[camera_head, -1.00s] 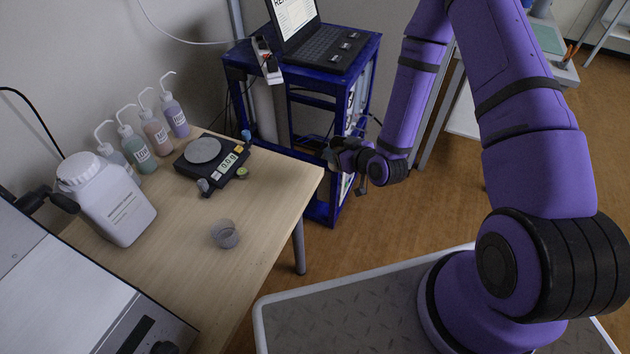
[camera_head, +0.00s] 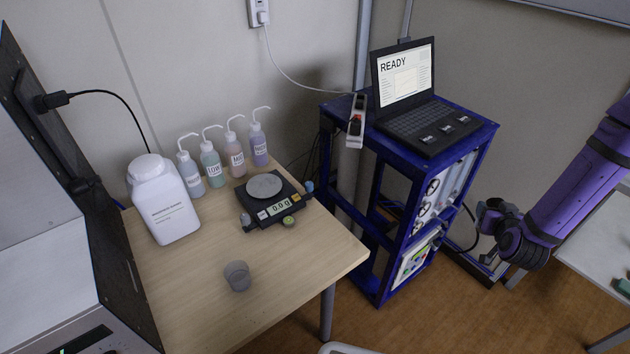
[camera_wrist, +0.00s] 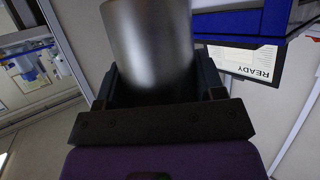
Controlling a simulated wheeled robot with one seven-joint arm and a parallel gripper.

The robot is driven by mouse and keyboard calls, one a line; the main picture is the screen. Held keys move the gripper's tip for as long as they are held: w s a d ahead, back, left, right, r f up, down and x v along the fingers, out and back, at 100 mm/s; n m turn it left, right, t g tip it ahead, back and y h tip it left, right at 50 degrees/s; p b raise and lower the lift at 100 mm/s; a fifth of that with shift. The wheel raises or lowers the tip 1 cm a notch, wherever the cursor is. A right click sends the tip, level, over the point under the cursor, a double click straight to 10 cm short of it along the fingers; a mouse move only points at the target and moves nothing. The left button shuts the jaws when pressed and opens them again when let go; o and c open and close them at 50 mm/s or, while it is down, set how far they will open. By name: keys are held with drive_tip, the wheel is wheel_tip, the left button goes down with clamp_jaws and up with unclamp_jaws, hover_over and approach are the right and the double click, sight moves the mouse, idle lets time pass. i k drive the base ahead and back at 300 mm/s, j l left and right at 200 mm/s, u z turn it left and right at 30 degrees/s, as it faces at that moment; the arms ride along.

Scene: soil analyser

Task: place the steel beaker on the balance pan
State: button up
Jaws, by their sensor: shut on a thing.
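The steel beaker (camera_wrist: 150,45) fills the top middle of the wrist view as a shiny grey cylinder. My gripper (camera_wrist: 160,88) is shut on it, one dark finger on each side. In the head view my gripper (camera_head: 488,215) is at the right, beside the blue trolley and well away from the balance; the beaker is hard to make out there. The black balance (camera_head: 286,208) stands on the wooden table, its display reading 0.0 g. Its round grey balance pan (camera_head: 264,186) is empty.
A grey see-through cup (camera_head: 237,276) stands on the wooden table (camera_head: 300,268) in front of the balance. Several wash bottles (camera_head: 210,165) and a white jar (camera_head: 163,203) stand behind and left. The blue trolley (camera_head: 395,240) carries a laptop (camera_head: 415,105) showing READY.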

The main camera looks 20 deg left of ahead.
sight(264, 185)
drive_tip(key=l+u, duration=0.15)
drive_tip(key=u, duration=0.2)
drive_tip(key=l+u, duration=0.15)
drive_tip(key=u, duration=0.2)
drive_tip(key=l+u, duration=0.15)
drive_tip(key=u, duration=0.25)
drive_tip(key=i+u, duration=0.25)
drive_tip(key=i, duration=0.6)
